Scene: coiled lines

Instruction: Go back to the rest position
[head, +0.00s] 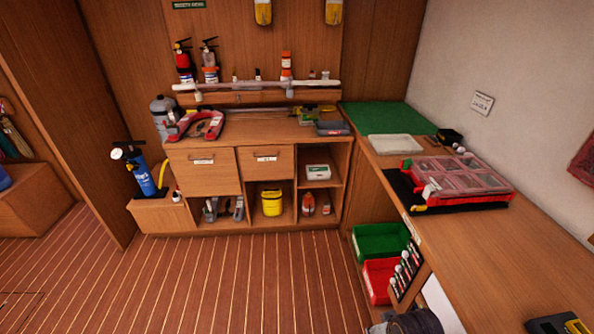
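Neither of my grippers shows in the head view, and I see no arm that I can make out as mine. The view is of a wood-panelled workshop cabin with a workbench (250,128) along the back wall and a long counter (480,255) on the right. On the counter a red organizer case (462,180) with clear-topped compartments sits partly on a black mat (401,189). A dark rounded thing (412,322) at the bottom edge is cut off, and I cannot tell what it is.
A green bin (380,241) and a red bin (381,279) stand beside the counter. A blue cylinder (143,176) stands left of the workbench. A dark object with yellow (560,325) is cut off at the counter's near end. The planked floor (230,285) is clear.

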